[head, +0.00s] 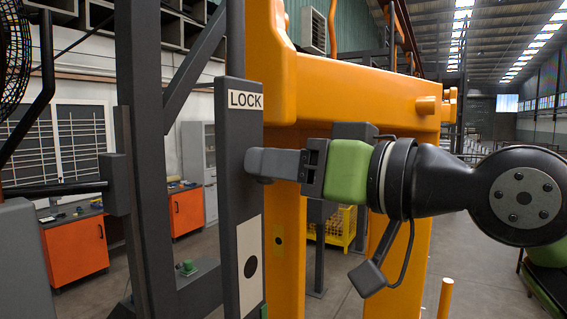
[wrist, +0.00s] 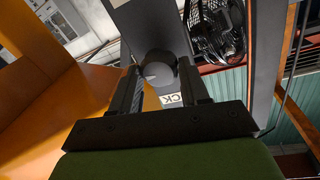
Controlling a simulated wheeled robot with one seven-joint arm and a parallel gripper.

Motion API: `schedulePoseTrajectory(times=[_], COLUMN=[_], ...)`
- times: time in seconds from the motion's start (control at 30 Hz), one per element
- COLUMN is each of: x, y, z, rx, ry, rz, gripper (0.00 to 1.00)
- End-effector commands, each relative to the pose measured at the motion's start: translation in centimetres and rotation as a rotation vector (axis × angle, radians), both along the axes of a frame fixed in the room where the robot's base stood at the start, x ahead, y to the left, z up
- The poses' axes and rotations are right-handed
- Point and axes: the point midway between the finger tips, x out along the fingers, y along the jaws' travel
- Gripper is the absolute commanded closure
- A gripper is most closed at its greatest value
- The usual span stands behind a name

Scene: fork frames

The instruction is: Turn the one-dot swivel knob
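The dark grey swivel knob (wrist: 160,68) is round, with a thin pale line on its face. It sits on a dark grey upright post (head: 240,150). In the wrist view it lies between the two fingertips of my gripper (wrist: 156,80); I cannot tell whether they touch it. The fingers stand apart, one on each side. In the head view my gripper (head: 258,163) reaches left to the post, just below the LOCK label (head: 245,100), and hides the knob. A white plate with one black dot (head: 250,267) is lower on the post.
A large yellow frame (head: 350,90) stands behind my arm. A dark grey column (head: 140,150) is left of the post. Orange cabinets (head: 75,248) stand farther back at the left. A black fan (wrist: 215,35) shows at the upper right of the wrist view.

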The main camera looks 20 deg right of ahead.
Motion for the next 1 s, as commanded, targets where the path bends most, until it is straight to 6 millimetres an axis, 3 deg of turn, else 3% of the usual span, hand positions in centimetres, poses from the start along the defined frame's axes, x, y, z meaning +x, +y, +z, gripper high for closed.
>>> schedulePoseTrajectory(times=[0.1, 0.47, 1.0], x=[0.0, 0.01, -0.07], y=[0.01, 0.03, 0.1], z=[0.0, -0.1, -0.31], rx=[0.0, -0.059, -0.429], ry=[0.0, -0.043, -0.311], rz=[0.0, -0.001, -0.002], gripper=[0.85, 0.85, 0.85])
